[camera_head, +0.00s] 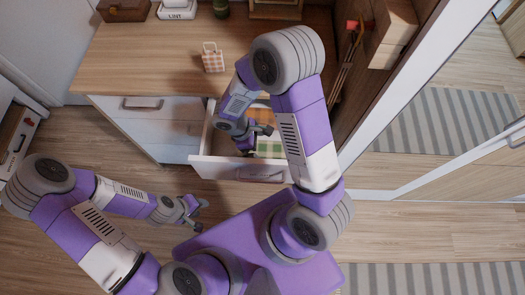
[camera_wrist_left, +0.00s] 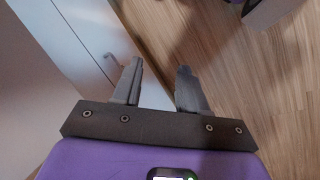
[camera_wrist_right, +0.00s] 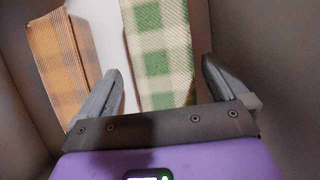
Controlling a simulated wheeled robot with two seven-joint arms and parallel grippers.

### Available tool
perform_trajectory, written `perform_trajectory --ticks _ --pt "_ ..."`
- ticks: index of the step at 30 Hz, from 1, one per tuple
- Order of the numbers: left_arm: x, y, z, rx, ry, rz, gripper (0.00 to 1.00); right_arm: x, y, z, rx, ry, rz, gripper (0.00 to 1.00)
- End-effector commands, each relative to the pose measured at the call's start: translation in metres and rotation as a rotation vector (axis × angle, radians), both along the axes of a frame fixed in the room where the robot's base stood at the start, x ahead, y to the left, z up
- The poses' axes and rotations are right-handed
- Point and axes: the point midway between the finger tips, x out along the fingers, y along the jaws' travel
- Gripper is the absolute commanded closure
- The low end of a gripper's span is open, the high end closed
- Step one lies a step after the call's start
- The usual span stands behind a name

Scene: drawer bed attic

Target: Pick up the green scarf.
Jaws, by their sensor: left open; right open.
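The green scarf (camera_head: 268,149), a folded green and cream checked block, lies in the open drawer (camera_head: 205,165). In the right wrist view the scarf (camera_wrist_right: 160,40) is between and beyond the fingertips. My right gripper (camera_head: 257,138) is open and inside the drawer at the scarf; in its wrist view the fingers (camera_wrist_right: 160,70) stand either side of the scarf with gaps. I cannot tell how deep they reach. My right arm hides part of the drawer. My left gripper (camera_head: 198,214) is open and empty above the floor, in front of the drawer unit.
An orange checked folded cloth (camera_wrist_right: 62,62) lies beside the scarf at the left in the right wrist view. Drawer walls stand close on both sides. A small checked bag (camera_head: 212,60) stands on the wooden top (camera_head: 140,62). A mirrored door (camera_head: 430,110) is at right.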

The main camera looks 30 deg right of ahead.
Motion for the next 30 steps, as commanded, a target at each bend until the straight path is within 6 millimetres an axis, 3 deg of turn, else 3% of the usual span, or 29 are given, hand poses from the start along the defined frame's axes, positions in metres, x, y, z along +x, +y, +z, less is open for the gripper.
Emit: perform_trajectory --ticks 10,18,30 --pt "0.0 0.0 -0.022 0.0 0.0 0.0 0.57 -0.01 -0.02 -0.041 0.0 0.002 -0.001 0.0" --pt "0.0 0.0 -0.022 0.0 0.0 0.0 0.57 -0.01 -0.022 -0.045 0.001 -0.002 0.0 0.0" --pt "0.0 0.0 -0.022 0.0 0.0 0.0 0.57 -0.01 -0.022 -0.044 0.001 -0.002 0.0 0.57"
